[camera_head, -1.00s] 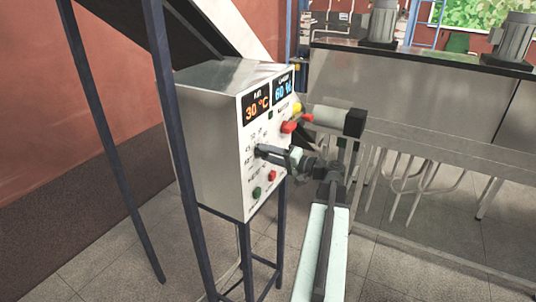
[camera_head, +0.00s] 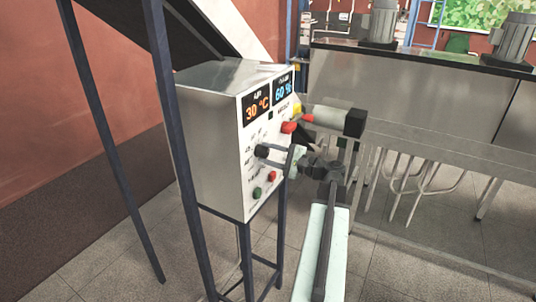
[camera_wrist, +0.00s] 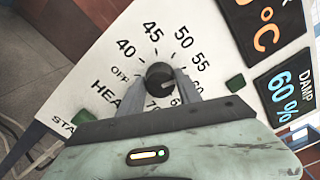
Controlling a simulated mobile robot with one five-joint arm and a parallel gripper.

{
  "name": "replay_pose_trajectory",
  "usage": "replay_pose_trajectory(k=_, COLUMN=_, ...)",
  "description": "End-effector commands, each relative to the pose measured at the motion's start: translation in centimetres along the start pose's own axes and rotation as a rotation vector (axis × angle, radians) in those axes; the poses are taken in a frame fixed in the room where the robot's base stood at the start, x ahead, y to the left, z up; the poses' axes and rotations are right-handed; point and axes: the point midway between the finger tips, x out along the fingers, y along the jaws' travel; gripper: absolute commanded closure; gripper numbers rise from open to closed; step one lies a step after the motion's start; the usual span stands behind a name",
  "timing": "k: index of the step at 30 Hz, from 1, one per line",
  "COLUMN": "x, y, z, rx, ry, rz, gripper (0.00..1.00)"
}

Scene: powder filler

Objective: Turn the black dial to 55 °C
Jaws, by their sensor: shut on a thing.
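The black dial (camera_wrist: 160,75) sits on the white panel face in the wrist view, ringed by printed marks OFF, 40, 45, 50, 55 and higher ones partly hidden. In the head view the dial (camera_head: 262,150) is low on the control box. My gripper (camera_wrist: 168,82) has its two grey fingers on either side of the dial, shut on it. It also shows in the head view (camera_head: 272,154), reaching in from the right. The orange temperature display (camera_head: 256,107) reads 30 °C. I cannot tell which mark the dial points to.
The blue damp display (camera_head: 283,90) reads 60 %. Dark blue posts (camera_head: 180,150) stand left of and beneath the box.

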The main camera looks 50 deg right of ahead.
Motion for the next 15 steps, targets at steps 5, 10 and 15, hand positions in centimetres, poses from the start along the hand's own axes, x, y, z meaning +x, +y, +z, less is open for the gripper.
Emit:
replay_pose_trajectory(k=5, x=0.0, y=0.03, z=-0.01, rx=0.05, ry=0.0, rz=0.001, gripper=1.0)
replay_pose_trajectory(k=10, x=0.0, y=0.03, z=-0.01, rx=0.07, ry=0.0, rz=0.001, gripper=1.0)
replay_pose_trajectory(k=15, x=0.01, y=0.03, z=0.0, rx=0.074, ry=0.0, rz=0.002, gripper=1.0)
